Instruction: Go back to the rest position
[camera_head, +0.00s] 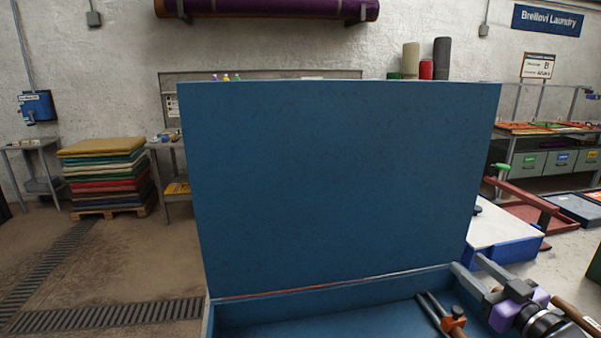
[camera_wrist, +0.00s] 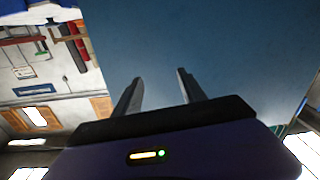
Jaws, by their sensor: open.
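My gripper (camera_head: 468,268) is at the lower right of the head view, at the right end of an open blue box (camera_head: 330,318). Its two grey fingers are spread apart with nothing between them. In the wrist view my gripper (camera_wrist: 160,76) also shows open and empty, with a plain blue surface beyond the fingers. The box's large blue lid (camera_head: 340,185) stands raised and fills the middle of the head view. A tool with grey prongs and an orange block (camera_head: 454,323) shows at the box's right end, partly cut off by the frame edge.
A white-topped blue case (camera_head: 503,232) and a red frame (camera_head: 525,208) lie right of the lid. A stack of folded rugs (camera_head: 105,175) on a pallet stands at the left. The floor (camera_head: 120,265) left of the box is clear apart from drain grates.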

